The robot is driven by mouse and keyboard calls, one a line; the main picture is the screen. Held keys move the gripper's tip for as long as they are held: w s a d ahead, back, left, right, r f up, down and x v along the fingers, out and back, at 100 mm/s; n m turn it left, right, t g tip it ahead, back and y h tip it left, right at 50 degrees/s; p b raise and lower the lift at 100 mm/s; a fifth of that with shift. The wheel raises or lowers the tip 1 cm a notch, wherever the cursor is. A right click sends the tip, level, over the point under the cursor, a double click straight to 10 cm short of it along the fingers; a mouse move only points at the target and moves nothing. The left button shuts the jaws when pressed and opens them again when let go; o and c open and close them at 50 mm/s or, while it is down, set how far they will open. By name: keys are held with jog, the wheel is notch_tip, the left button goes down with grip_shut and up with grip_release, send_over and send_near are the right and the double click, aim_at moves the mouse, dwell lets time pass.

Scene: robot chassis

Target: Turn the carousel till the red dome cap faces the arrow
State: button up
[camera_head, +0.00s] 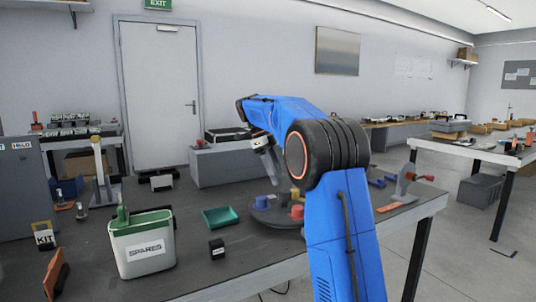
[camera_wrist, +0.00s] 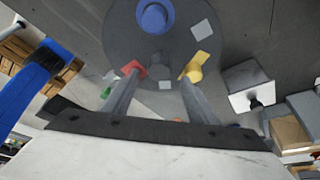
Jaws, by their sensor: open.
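The carousel is a dark round disc (camera_head: 270,217), on the table under my arm; it fills the upper middle of the wrist view (camera_wrist: 125,35). A red piece (camera_head: 297,211), probably the red dome cap, stands near its front right rim. In the wrist view a red piece (camera_wrist: 133,69) shows by the left fingertip, and a yellow piece (camera_wrist: 193,67) by the right one. A blue round piece (camera_wrist: 155,16) sits at the top. My gripper (camera_head: 272,178) is open and empty, pointing down over the disc (camera_wrist: 160,76). I cannot make out the arrow.
A green tray (camera_head: 221,217) and a small black block (camera_head: 217,249) lie left of the carousel. A SPARES bin (camera_head: 141,243) stands farther left. Bare table lies in front.

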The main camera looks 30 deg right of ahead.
jog(key=v, duration=0.8)
jog(key=shift+r, duration=0.3)
jog(key=shift+w+a, duration=0.1)
jog(key=shift+w, duration=0.05)
jog(key=s+a+f+n+t+y, duration=0.1)
jog(key=s+a+f+n+t, duration=0.2)
jog(key=s+n, duration=0.65)
jog(key=s+a+f+n+t, duration=0.1)
jog(key=s+a+f+n, duration=0.3)
jog(key=s, duration=1)
jog(key=s+a+f+n+t+y, duration=0.1)
jog(key=s+a+f+n+t, duration=0.1)
jog(key=s+f+n, duration=0.4)
jog(key=s+a+f+n+t+y, duration=0.1)
jog(key=s+a+f+n, duration=0.3)
jog(key=s+f, duration=0.9)
jog(key=s+n, duration=0.2)
jog(key=n, duration=0.1)
jog(key=shift+a+t, duration=0.3)
jog(key=shift+t, duration=0.1)
